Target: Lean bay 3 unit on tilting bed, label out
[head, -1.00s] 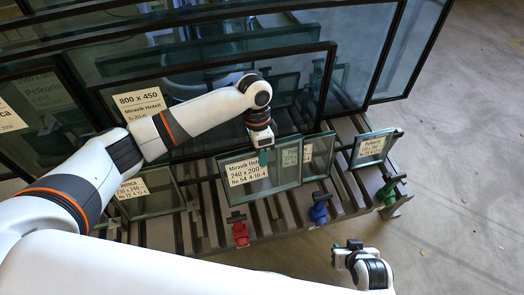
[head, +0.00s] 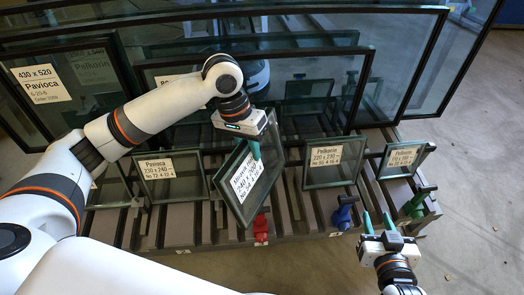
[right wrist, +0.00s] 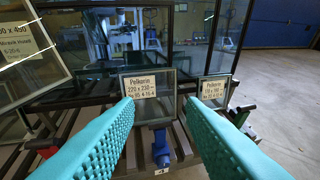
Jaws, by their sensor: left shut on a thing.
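Pavioca (head: 172,178) and two Pelkorin units (head: 334,166) (head: 402,160) lean on the bed. Large panes stand behind. Red (head: 261,228), blue (head: 342,214) and green (head: 416,204) clamps line the front edge. Floor at right is clear.

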